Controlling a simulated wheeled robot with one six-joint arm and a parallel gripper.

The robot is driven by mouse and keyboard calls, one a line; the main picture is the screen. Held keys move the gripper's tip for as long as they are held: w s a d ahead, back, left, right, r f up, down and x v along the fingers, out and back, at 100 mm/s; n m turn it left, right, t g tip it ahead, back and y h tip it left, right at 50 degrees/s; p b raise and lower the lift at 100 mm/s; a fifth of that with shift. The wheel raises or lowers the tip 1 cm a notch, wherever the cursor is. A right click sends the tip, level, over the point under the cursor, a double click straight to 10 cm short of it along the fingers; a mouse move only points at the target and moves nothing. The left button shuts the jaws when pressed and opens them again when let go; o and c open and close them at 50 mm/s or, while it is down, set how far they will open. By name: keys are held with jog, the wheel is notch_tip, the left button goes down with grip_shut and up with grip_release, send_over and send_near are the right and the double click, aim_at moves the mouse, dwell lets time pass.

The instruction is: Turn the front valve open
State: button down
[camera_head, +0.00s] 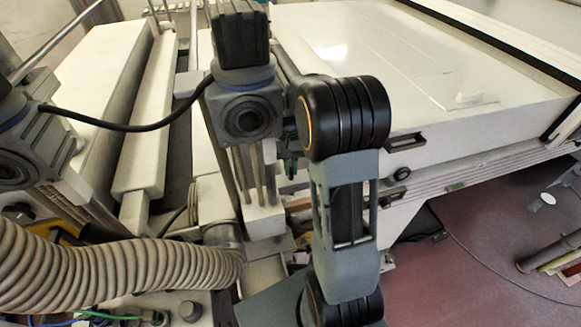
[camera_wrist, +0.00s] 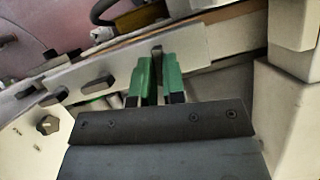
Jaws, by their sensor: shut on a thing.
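In the wrist view my gripper (camera_wrist: 158,68), with green fingers, is closed around a narrow dark upright piece (camera_wrist: 157,50). This piece looks like the handle of the front valve and stands against a pale panel edge. Only its top shows between the fingers, so I cannot tell how far it is turned. The valve itself cannot be made out there.
Dark oblong fittings (camera_wrist: 97,84) and a hexagonal knob (camera_wrist: 47,125) lie left of my gripper. In the head view a ribbed hose (camera_head: 110,275) runs at lower left, and a large white machine top (camera_head: 400,60) fills the upper right.

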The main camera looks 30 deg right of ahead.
jog(key=shift+n, duration=0.3)
jog(key=c, duration=1.2)
grip_release()
jog(key=b+v, duration=0.1)
jog(key=v, duration=1.3)
jog(key=shift+a+b, duration=0.15)
jog(key=shift+b, duration=0.25)
